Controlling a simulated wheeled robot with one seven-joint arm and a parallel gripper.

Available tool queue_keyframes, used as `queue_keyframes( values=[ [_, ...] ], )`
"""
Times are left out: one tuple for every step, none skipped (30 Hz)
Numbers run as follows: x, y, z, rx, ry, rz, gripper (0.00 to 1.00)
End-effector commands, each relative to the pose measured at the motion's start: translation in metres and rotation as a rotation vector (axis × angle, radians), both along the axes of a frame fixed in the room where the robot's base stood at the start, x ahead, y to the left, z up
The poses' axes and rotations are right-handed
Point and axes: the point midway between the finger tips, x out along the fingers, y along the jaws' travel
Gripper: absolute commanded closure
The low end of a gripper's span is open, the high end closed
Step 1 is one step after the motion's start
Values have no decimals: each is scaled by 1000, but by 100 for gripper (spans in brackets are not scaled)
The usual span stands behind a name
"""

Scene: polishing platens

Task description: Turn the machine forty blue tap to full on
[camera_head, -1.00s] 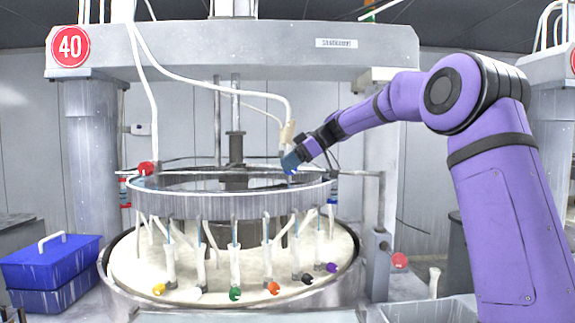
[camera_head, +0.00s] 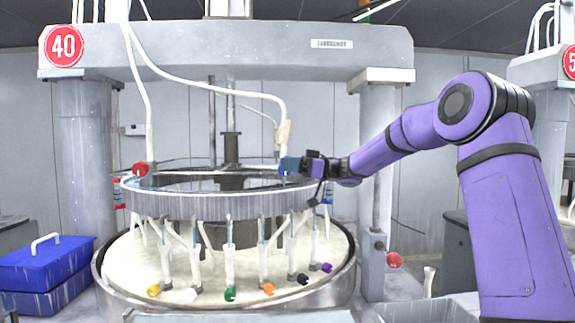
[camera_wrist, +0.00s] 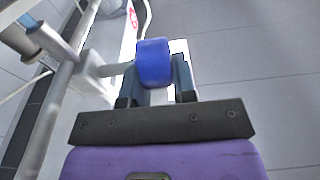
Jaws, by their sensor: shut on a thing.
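Machine forty, with its red round sign (camera_head: 63,45), stands in front of me. The blue tap (camera_head: 284,170) sits at the right of the raised metal ring, below a white hose. In the wrist view its blue knob (camera_wrist: 154,62) lies between the two fingers. My gripper (camera_head: 292,166) reaches in from the right, roughly level, and is shut on this knob; it also shows in the wrist view (camera_wrist: 156,82). The fingers hide part of the tap in the head view, so its handle angle cannot be read.
A red tap (camera_head: 141,169) is at the ring's left. A blue box (camera_head: 48,265) stands at left. A pillar (camera_head: 378,130) rises behind my arm.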

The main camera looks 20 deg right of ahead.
Motion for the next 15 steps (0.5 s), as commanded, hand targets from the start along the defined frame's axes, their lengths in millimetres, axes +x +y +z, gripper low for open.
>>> queue_keyframes(
  values=[
    [0,-1,0,14,-3,-2,98],
    [0,-1,0,20,-5,-2,98],
    [0,-1,0,27,-8,-2,98],
    [0,-1,0,31,-10,-1,98],
    [0,-1,0,36,-13,-1,98],
    [0,-1,0,40,-14,-1,98],
    [0,-1,0,42,-15,-1,98],
    [0,-1,0,43,-15,-1,98],
    [0,-1,0,45,-16,-1,98],
    [0,-1,0,46,-16,-1,98],
    [0,-1,0,46,-16,-1,98],
    [0,-1,0,46,-16,-1,98],
    [0,-1,0,46,-16,-1,98],
    [0,-1,0,46,-16,-1,98],
    [0,-1,0,46,-16,-1,98]
  ],
)
